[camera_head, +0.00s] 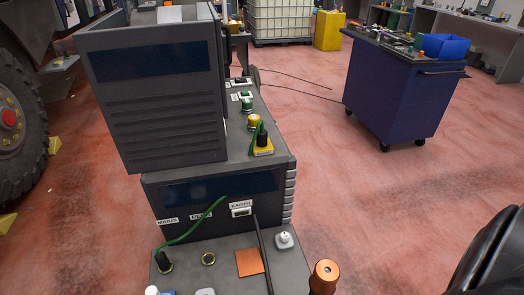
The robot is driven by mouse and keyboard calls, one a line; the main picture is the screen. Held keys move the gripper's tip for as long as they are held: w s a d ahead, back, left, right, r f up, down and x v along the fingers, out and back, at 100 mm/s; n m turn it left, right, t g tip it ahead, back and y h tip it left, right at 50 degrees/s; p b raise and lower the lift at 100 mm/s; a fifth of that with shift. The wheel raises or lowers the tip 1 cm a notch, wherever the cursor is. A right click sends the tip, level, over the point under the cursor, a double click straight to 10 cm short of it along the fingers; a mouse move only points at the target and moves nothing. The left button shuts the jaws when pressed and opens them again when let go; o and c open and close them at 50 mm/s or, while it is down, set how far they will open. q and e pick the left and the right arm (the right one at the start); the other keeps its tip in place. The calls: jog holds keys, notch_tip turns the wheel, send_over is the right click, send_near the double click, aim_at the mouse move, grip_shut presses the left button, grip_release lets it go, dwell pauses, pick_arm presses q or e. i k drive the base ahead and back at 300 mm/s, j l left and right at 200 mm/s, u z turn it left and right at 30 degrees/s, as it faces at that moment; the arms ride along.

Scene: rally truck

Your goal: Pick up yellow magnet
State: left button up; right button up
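No item is clearly recognisable as a magnet. A small yellow block (264,151) lies on the right top edge of the grey machine, with a black plug and green cable standing on or in it. A round yellow knob-like piece (253,120) is just behind it. I cannot tell which of these is the yellow magnet. Neither of my grippers can be made out. A black curved shape (492,255) fills the lower right corner, and I cannot tell what it is.
The grey machine (150,95) has labelled sockets and a green cable (200,220) in front. A copper-coloured plate (250,262) and an orange-brown cylinder (324,277) are near its front. A blue cart (395,95) stands back right. Red floor (370,200) lies clear between.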

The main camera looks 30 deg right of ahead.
aim_at(263, 145)
jog(key=k+l+u, duration=0.15)
jog(key=k+l, duration=0.8)
jog(key=l+u, duration=0.35)
jog(key=l, duration=1.8)
